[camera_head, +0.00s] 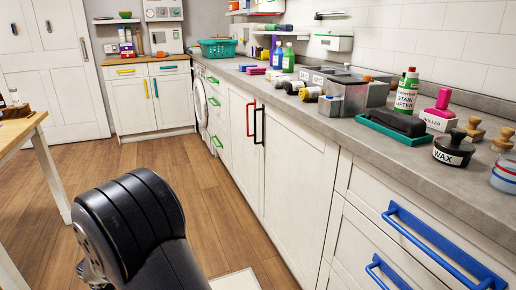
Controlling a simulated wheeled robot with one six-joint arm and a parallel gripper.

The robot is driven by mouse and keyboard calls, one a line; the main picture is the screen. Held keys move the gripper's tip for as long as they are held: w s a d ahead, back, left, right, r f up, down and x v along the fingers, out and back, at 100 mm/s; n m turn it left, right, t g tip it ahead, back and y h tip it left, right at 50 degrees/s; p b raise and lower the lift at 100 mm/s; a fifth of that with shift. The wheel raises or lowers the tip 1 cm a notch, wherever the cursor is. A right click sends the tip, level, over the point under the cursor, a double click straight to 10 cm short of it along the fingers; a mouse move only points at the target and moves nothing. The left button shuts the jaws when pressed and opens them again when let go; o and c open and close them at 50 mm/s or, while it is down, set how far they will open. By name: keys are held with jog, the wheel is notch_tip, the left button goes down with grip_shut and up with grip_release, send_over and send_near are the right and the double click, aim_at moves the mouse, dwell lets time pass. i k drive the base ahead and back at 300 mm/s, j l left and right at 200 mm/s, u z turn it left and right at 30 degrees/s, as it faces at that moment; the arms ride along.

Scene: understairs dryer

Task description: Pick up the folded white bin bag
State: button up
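I cannot make out a folded white bin bag for certain in this view. A flat white thing (236,281) lies on the floor at the bottom edge, partly cut off, and I cannot tell what it is. A black link of my arm fills the lower left and hides part of the floor. My gripper is not in view.
A long grey worktop (440,160) on the right holds a stain lifter bottle (407,93), a wax tin (453,150), a teal tray (385,130) and a teal basket (217,48). Blue handles (440,245) stick out below. A wooden table (22,130) stands left. The wooden floor (200,185) between is clear.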

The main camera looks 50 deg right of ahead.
aim_at(270, 75)
jog(key=z, duration=1.6)
